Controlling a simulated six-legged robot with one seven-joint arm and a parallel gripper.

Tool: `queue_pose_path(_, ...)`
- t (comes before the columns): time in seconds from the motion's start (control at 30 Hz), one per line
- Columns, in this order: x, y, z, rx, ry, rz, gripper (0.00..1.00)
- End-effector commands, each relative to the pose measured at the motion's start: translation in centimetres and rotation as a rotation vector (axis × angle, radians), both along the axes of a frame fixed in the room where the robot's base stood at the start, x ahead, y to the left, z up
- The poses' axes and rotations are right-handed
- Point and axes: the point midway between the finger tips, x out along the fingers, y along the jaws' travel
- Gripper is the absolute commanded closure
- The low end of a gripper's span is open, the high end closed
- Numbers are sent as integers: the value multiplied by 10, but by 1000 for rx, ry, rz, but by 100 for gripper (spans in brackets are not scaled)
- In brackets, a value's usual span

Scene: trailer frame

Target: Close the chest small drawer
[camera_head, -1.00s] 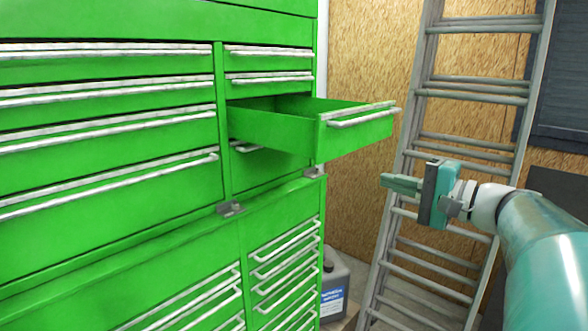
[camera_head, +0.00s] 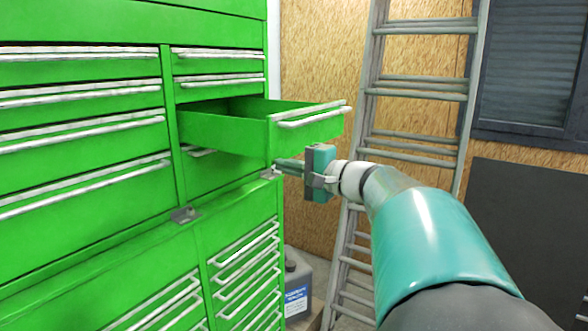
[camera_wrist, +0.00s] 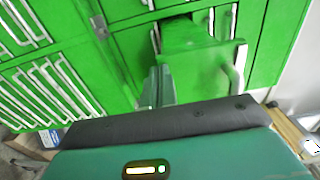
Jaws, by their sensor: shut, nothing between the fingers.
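The small drawer (camera_head: 305,128) of the green chest (camera_head: 80,190) is pulled well out from the right column, with a silver handle (camera_head: 315,118) along its front. In the wrist view the open drawer (camera_wrist: 195,65) sticks out beyond the fingers, with its handle (camera_wrist: 237,68) to the right. My gripper (camera_head: 278,167) is shut and empty. In the head view its fingertips appear just below the drawer front, pointing left toward the chest. In the wrist view the closed fingers (camera_wrist: 160,86) appear left of the drawer front. I cannot tell whether they touch it.
The other visible chest drawers look closed. A metal ladder (camera_head: 415,85) leans against the wooden wall (camera_head: 320,60) behind my arm. A grey jug (camera_head: 297,280) stands low at the right of the chest. A dark panel (camera_head: 530,220) is at the right.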

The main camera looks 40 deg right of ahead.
Motion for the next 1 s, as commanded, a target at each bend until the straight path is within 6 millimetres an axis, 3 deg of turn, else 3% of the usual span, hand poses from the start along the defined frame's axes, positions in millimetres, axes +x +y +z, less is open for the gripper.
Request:
queue_pose_path(0.37,2,1,0,0,0,1,100)
queue_pose_path(0.57,20,8,0,0,0,3,100)
queue_pose_path(0.77,64,24,-1,0,1,6,100)
queue_pose_path(1.0,138,50,-1,0,2,5,100)
